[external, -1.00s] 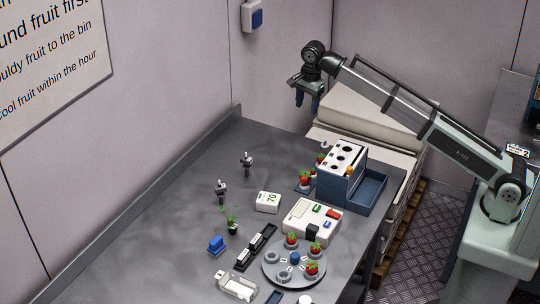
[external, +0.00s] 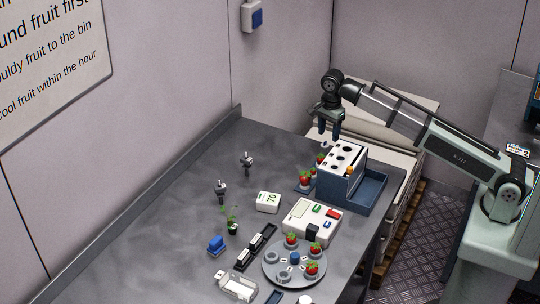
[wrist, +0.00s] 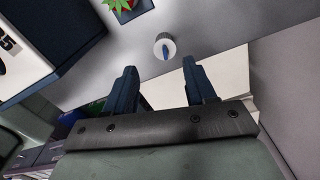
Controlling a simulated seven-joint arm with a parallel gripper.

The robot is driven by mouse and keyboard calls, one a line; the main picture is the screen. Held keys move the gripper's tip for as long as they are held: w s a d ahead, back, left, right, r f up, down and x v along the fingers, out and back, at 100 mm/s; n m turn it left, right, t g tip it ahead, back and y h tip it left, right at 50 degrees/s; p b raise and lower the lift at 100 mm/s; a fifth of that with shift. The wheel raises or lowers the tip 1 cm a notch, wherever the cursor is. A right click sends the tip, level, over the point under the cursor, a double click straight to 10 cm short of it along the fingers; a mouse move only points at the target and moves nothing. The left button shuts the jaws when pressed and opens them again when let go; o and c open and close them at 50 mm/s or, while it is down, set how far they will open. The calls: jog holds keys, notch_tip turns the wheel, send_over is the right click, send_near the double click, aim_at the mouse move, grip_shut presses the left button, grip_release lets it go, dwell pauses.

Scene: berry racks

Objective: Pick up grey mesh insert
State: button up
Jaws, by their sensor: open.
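A small round pale-grey piece (wrist: 170,41) with a blue mark in its middle stands on the table in the wrist view. It is the likeliest mesh insert, but I cannot make out any mesh. In the external view it seems to be the small pale piece (external: 325,145) just behind the berry rack, partly hidden. My gripper (external: 330,135) is above that spot with its fingers pointing down. In the wrist view my open gripper (wrist: 159,66) has nothing between its dark blue fingers, and the round piece lies ahead of the fingertips, apart from them.
The white-topped blue rack (external: 343,158) with holes stands close beside my gripper, and its dark blue side (wrist: 60,55) shows in the wrist view. A strawberry (external: 305,177) sits near it. A round grey plate (external: 272,275) with strawberries is farther forward.

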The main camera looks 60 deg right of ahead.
aim_at(326, 144)
jog(key=shift+w+f, duration=0.2)
jog(key=shift+f, duration=1.5)
jog(key=shift+w+f, duration=0.2)
jog(key=shift+f, duration=1.45)
jog(key=shift+c, duration=0.5)
grip_shut()
